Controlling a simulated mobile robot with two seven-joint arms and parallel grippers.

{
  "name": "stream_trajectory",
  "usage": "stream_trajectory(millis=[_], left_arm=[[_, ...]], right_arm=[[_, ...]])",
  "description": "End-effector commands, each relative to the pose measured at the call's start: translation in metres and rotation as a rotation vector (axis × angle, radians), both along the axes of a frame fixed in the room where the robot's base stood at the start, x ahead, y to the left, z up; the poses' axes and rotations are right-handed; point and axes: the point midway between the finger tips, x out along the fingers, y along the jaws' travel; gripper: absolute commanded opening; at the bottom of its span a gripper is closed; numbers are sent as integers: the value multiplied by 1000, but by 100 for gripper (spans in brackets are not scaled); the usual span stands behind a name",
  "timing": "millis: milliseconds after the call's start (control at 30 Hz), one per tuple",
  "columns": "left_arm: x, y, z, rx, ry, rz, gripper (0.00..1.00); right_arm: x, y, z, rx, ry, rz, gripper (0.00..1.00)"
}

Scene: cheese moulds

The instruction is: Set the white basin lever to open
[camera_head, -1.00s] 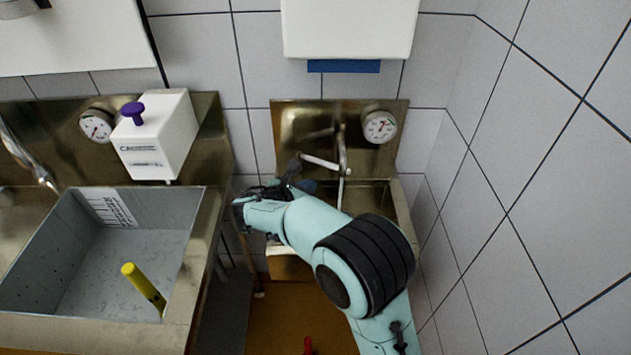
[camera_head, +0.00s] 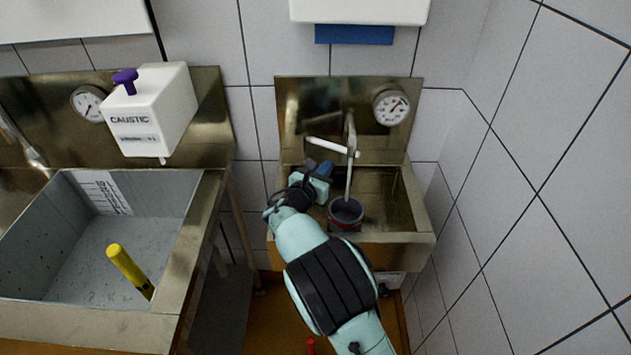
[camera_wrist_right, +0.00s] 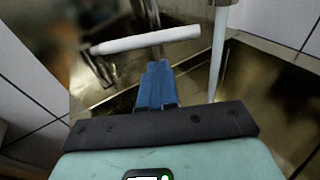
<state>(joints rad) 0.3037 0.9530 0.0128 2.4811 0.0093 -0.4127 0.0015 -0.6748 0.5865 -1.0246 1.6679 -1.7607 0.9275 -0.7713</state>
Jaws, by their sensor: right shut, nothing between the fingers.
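The white lever (camera_head: 327,146) sticks out to the left from the tap at the small steel basin (camera_head: 418,205). In the right wrist view the lever (camera_wrist_right: 145,41) lies crosswise, just beyond my fingertips. My right gripper (camera_head: 325,167) is over the back left of the basin, just below the lever in the picture. Its blue fingers (camera_wrist_right: 156,70) are shut with nothing between them. I cannot tell whether they touch the lever. My left gripper is not in view.
A dark cup (camera_head: 346,212) is under the tap's spout (camera_head: 349,175). A gauge (camera_head: 391,107) sits on the backsplash. At left are a larger sink (camera_head: 180,255) with a yellow stick (camera_head: 130,270) and a white caustic dispenser (camera_head: 150,110). A tiled wall (camera_head: 540,200) bounds the right.

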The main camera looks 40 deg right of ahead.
Motion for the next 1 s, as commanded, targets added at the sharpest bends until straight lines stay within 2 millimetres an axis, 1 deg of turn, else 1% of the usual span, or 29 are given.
stream_trajectory(millis=[33, 100, 233, 400, 733, 767, 1000], left_arm=[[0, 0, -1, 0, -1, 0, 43], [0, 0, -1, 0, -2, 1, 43], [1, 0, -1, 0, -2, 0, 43], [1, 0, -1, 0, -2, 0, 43], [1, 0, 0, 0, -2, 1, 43], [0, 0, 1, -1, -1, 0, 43], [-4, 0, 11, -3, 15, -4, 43]], right_arm=[[3, -10, -1, -3, 0, -3, 0], [7, -20, 2, -2, 0, -3, 0], [13, -33, 5, 0, -1, -1, 0], [16, -40, 7, 1, 0, 0, 0], [16, -41, 7, 1, 0, 0, 0], [16, -43, 8, 1, 1, -1, 0], [21, -73, 9, -1, 1, -3, 0]])
